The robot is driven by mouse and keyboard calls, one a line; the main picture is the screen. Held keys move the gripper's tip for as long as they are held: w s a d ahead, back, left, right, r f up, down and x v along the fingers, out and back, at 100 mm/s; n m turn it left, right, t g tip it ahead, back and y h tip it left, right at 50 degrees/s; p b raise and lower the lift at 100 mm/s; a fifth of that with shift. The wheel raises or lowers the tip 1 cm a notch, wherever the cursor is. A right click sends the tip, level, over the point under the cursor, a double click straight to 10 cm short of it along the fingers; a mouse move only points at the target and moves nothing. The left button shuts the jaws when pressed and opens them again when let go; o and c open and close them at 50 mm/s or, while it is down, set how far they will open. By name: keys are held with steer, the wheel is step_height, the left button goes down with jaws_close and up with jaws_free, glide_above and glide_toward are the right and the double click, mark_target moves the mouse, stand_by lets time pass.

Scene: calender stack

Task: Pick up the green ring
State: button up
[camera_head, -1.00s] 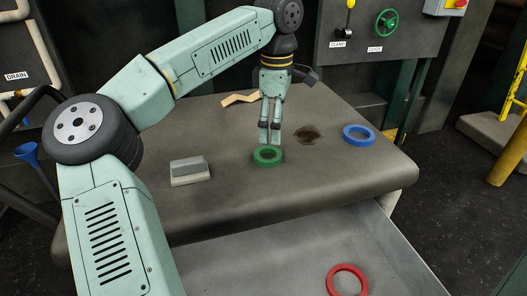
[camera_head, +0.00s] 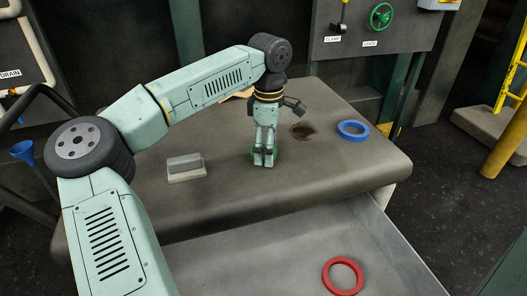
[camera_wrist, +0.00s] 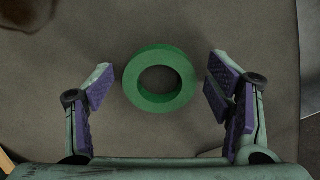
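The green ring (camera_wrist: 160,104) lies flat on the grey padded table top, centred between the two fingers in the wrist view. In the head view only a sliver of the green ring (camera_head: 278,155) shows behind my gripper (camera_head: 264,162). My gripper (camera_wrist: 160,90) is open, with purple finger pads on the left and right sides of the ring. The exact height of the fingertips above the table is hard to tell.
A blue ring (camera_head: 353,130) lies on the table's right side, beyond a dark stain (camera_head: 303,131). A grey block (camera_head: 185,166) sits left of my gripper. A red ring (camera_head: 343,275) lies in the metal tray (camera_head: 250,255) in front.

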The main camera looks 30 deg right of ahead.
steer(key=c, duration=1)
steer(key=shift+r, duration=0.1)
